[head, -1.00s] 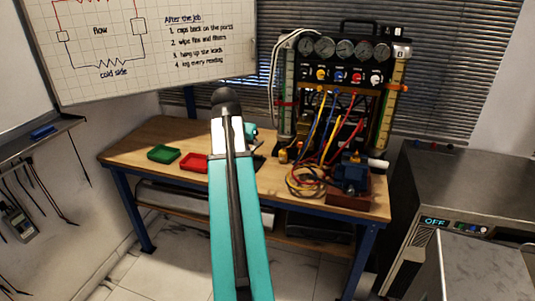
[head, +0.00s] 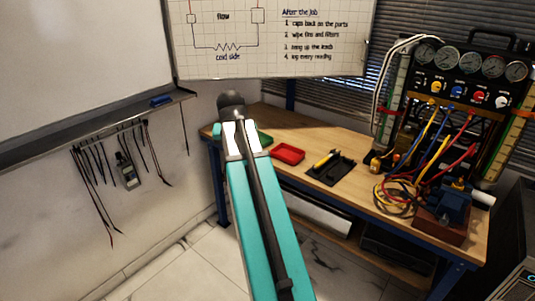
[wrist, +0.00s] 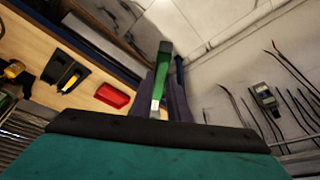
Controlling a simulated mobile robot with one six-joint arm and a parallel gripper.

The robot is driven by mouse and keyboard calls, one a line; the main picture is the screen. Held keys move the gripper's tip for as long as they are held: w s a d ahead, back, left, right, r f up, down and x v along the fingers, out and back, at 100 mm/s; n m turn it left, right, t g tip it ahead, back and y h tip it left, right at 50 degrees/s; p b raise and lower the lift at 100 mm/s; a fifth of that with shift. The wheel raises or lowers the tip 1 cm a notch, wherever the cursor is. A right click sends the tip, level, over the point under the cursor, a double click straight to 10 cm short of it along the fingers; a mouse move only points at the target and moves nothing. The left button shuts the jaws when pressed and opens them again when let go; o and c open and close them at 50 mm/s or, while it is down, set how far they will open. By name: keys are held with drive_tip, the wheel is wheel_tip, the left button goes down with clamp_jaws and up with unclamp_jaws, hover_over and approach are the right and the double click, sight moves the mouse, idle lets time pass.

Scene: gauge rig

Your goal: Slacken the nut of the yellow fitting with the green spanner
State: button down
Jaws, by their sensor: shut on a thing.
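The green spanner (wrist: 163,78) is in the wrist view, pointing away from me, with a dark end and a pale metal part close to the jaws. My gripper (wrist: 168,98) is shut on it, dark fingers on either side.
The gauge rig (head: 465,90) stands behind. Leads (head: 100,170) hang on the left wall.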

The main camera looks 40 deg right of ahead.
drive_tip(key=w+a+n+y, duration=0.1)
drive_tip(key=w+a+n, duration=0.2)
drive_tip(key=a, duration=0.8)
drive_tip(key=w+a+n+t+y, duration=0.1)
drive_tip(key=w+a+n, duration=0.2)
drive_tip(key=a, duration=0.8)
drive_tip(key=w+a+n+y, duration=0.1)
drive_tip(key=w+a+n, duration=0.2)
drive_tip(key=a, duration=0.9)
drive_tip(key=shift+w+f+t, duration=0.2)
drive_tip(key=shift+f+t, duration=0.1)
